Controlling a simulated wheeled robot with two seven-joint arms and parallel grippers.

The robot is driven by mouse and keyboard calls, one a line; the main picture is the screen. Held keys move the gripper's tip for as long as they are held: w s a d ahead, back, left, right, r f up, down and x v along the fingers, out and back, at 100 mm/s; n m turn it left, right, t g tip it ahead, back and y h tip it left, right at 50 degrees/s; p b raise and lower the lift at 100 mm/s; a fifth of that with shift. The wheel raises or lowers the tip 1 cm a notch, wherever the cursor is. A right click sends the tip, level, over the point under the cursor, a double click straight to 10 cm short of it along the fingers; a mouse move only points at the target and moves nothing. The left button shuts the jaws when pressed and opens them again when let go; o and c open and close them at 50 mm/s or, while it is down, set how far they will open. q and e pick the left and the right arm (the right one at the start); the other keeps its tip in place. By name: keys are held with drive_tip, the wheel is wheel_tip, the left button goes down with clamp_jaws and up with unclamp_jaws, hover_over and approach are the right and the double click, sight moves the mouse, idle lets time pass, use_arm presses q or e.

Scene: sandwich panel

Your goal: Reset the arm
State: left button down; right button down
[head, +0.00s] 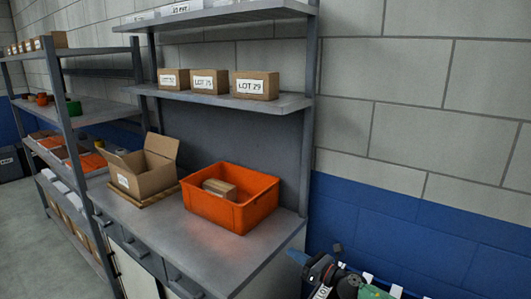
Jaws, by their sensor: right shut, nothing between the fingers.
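My right gripper (324,264) shows only in part at the bottom edge, right of the workbench, as a dark shape. It is shut and empty, apart from the bench and the boxes on it. It overlaps a cluttered patch of coloured items there, so its outline is hard to make out. My left gripper is not in view.
The grey workbench (225,262) holds an orange crate (232,212) with a small cardboard box (219,188) inside, and an open carton (142,175) on a wooden board. Labelled boxes (210,82) stand on the shelf above. Shelving (62,95) fills the left side.

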drive_tip(key=s+d+f+n+g+h, duration=0.35)
drive_tip(key=s+f+n+h, duration=0.2)
drive_tip(key=s+n, duration=0.7)
drive_tip(key=s+d+f+n+g+h, duration=0.2)
drive_tip(key=s+d+f+n+h, duration=0.4)
drive_tip(key=s, duration=1.1)
drive_tip(key=s+d+f+n+g+h, duration=0.25)
drive_tip(key=s+f+n, duration=0.55)
drive_tip(key=s+n, duration=0.55)
drive_tip(key=s+a+f+g, duration=0.1)
drive_tip(key=s+a+f, duration=0.1)
drive_tip(key=f, duration=1)
drive_tip(key=s+a+f+m+g, duration=0.1)
drive_tip(key=a+f, duration=0.2)
drive_tip(key=f, duration=0.9)
drive_tip(key=shift+s+a+m+g, duration=0.25)
drive_tip(key=shift+s+m+g, duration=0.05)
drive_tip(key=shift+s+g, duration=0.1)
drive_tip(key=shift+f, duration=0.1)
